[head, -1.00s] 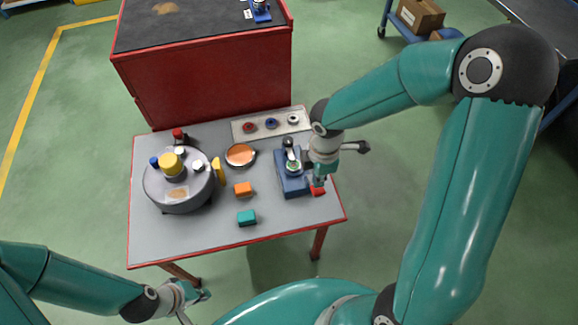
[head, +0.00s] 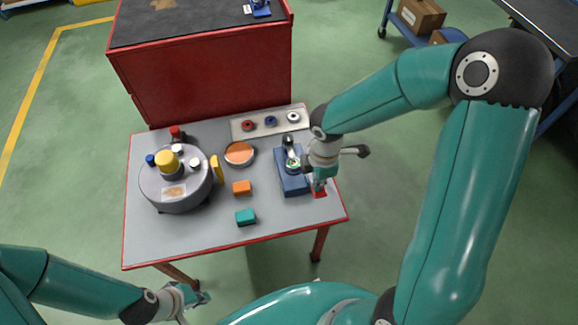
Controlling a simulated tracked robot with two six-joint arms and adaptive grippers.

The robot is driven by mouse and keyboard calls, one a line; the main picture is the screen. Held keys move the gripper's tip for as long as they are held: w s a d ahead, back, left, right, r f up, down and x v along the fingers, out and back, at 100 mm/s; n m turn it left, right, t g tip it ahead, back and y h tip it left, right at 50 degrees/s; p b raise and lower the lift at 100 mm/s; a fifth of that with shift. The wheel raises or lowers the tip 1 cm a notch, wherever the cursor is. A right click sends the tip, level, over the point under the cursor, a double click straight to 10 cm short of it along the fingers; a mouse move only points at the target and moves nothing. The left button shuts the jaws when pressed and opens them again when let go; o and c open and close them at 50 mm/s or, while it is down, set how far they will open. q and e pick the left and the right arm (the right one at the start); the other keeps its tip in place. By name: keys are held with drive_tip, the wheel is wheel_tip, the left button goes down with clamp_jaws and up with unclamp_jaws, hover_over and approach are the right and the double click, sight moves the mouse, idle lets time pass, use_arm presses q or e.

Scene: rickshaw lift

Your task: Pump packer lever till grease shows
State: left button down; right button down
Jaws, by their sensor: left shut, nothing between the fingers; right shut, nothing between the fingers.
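The blue packer (head: 294,187) stands near the right edge of the grey table. A pale round part with a green centre (head: 293,164) sits on it, and an upright grey, dark-topped part (head: 289,143) rises behind that. I cannot tell for sure which part is the lever. My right gripper (head: 319,184) is shut and points down just right of the packer, above a small red piece (head: 320,193). Whether it touches the red piece is unclear, and the wrist hides the packer's right side. My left gripper (head: 198,298) is shut and empty, low in front of the table.
A grey round drum (head: 181,199) with a yellow knob stands on the table's left. An orange-filled dish (head: 239,153), an orange block (head: 241,188) and a teal block (head: 246,217) lie mid-table. A tray (head: 264,130) of rings lies behind. A red cabinet (head: 215,80) stands beyond.

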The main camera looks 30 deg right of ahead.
drive_tip(key=shift+f+b, duration=0.6)
drive_tip(key=shift+f, duration=0.2)
wheel_tip(320, 180, up, 9)
drive_tip(key=p, duration=0.7)
drive_tip(key=shift+f+p, duration=0.15)
drive_tip(key=shift+p, duration=0.2)
drive_tip(key=shift+f, duration=0.1)
